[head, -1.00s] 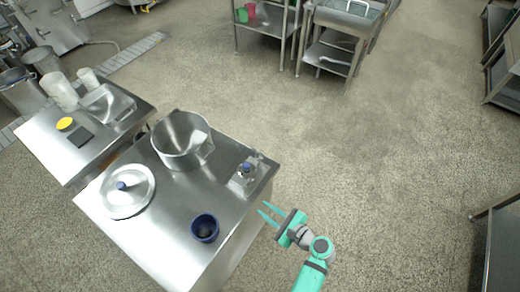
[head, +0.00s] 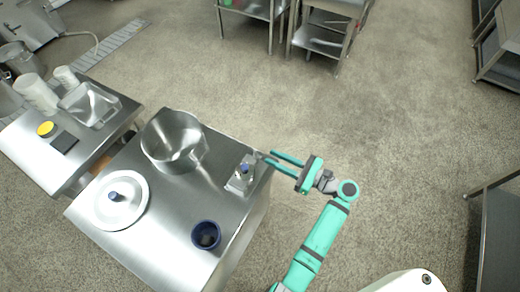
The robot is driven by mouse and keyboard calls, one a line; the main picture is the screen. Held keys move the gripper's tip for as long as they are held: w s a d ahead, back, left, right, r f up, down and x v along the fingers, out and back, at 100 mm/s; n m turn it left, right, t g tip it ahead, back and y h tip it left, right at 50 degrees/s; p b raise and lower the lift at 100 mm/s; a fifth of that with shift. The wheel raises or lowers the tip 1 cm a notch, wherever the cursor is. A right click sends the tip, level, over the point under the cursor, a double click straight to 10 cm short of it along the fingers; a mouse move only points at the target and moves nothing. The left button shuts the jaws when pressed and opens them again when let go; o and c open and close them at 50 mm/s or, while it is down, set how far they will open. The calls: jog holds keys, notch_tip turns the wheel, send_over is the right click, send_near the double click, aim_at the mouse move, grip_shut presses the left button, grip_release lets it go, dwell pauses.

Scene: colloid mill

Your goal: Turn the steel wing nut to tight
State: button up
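A small steel fitting (head: 241,178) with a blue knob (head: 245,168) stands at the right edge of the steel table (head: 180,235). A small grey part at its far right side, seemingly the steel wing nut (head: 259,155), is too small to make out clearly, and its turn position cannot be told. My gripper (head: 269,157) is just right of it, with teal fingers pointing left toward it. The fingers are apart with a gap between them, and nothing shows held. Whether a fingertip touches the nut cannot be told.
On the table stand a large steel pot (head: 174,142), a round lid (head: 119,200) with a blue knob, and a dark blue cup (head: 206,235). A second table (head: 25,150) with containers is at the left.

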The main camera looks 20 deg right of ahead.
aim_at(259, 152)
jog(key=x, duration=0.4)
jog(key=shift+w+a, duration=0.1)
jog(key=shift+a, duration=0.3)
jog(key=shift+x, duration=1.05)
jog(key=shift+w+d, duration=0.1)
jog(key=shift+c, duration=0.6)
grip_shut()
